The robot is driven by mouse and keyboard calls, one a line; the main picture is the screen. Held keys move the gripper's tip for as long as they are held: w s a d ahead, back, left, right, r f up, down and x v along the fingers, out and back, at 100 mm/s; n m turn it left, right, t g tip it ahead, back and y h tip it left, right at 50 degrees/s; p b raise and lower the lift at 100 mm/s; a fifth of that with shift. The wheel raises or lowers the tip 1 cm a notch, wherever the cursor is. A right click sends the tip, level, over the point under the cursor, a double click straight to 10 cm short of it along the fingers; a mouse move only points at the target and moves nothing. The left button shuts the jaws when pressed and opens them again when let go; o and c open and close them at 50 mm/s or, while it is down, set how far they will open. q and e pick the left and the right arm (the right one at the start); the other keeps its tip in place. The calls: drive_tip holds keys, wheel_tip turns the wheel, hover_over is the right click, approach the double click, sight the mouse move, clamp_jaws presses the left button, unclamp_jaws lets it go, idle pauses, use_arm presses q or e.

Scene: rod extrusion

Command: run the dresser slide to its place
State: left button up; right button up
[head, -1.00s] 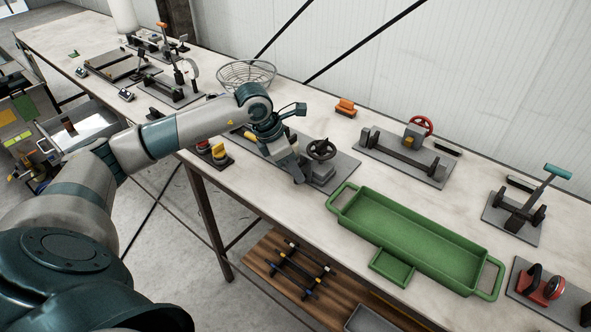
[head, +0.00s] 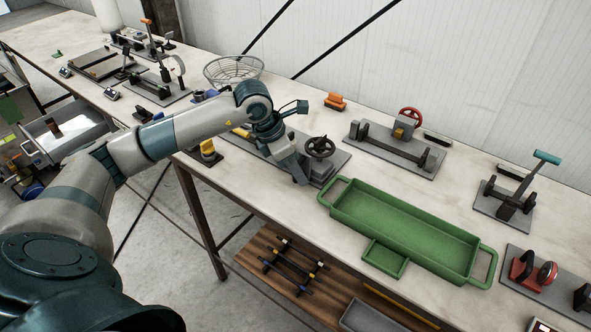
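A fixture with a black handwheel (head: 320,147) on a grey block stands on a long grey base plate (head: 340,162) near the middle of the bench. I take this to be the dresser slide unit, but the slide itself is not clearly distinguishable. My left gripper (head: 300,180) points down at the front left of the handwheel block, close beside it. Its fingers are small and seen from the side, so their opening and any contact are unclear. My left arm and wrist hide much of the plate's left part; a yellow piece (head: 241,131) shows behind them. My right gripper is out of view.
A green tray (head: 334,196) lies just right of the fixture. A red-wheel fixture (head: 411,118) and an orange block (head: 335,101) stand behind. A wire basket (head: 233,71) and a yellow-topped knob (head: 208,148) are at left. The bench's front edge runs close below my gripper.

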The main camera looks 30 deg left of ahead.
use_arm(q)
drive_tip(key=shift+r, duration=0.2)
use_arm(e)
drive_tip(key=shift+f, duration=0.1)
